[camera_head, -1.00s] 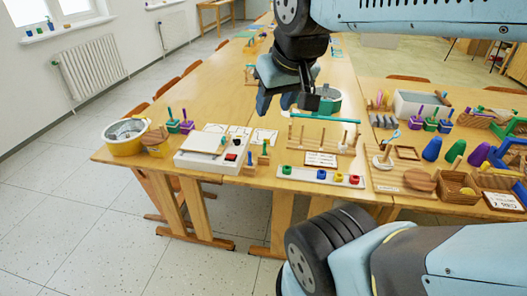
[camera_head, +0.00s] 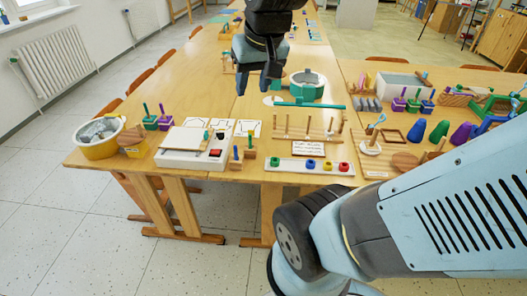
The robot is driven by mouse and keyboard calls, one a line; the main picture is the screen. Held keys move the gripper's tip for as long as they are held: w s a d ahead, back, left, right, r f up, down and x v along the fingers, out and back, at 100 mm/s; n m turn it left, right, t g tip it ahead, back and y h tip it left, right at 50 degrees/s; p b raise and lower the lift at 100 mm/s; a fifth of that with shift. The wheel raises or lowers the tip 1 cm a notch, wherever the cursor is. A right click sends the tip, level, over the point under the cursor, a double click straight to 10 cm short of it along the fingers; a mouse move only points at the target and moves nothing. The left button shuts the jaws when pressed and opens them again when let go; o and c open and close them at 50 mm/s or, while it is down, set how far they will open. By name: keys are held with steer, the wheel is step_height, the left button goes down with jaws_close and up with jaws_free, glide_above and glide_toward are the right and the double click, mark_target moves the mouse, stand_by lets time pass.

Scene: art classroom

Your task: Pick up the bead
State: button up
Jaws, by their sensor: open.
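My gripper (camera_head: 258,84) hangs with fingers down over the table, left of the green round container. Its fingers are apart with nothing visible between them. It is well behind the strip tray in the picture.
A wooden peg rack (camera_head: 308,136) stands behind the strip tray, with a long green bar (camera_head: 308,104) behind it. A green round container (camera_head: 306,86) is close right of my gripper. A white box device (camera_head: 184,158) and yellow pot (camera_head: 98,138) stand left. The far left tabletop is clear.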

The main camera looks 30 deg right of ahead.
steer(key=w+d+f+m+g, duration=0.3)
steer(key=w+d+f, duration=0.4)
steer(key=w+f, duration=0.3)
steer(key=m+g, duration=0.3)
glide_toward(275, 162)
steer(key=shift+y, duration=0.4)
steer(key=f, duration=0.8)
steer(key=shift+s+d+f, duration=0.15)
steer(key=shift+d+f, duration=0.15)
steer(key=shift+c, duration=0.2)
steer(key=c, duration=0.6)
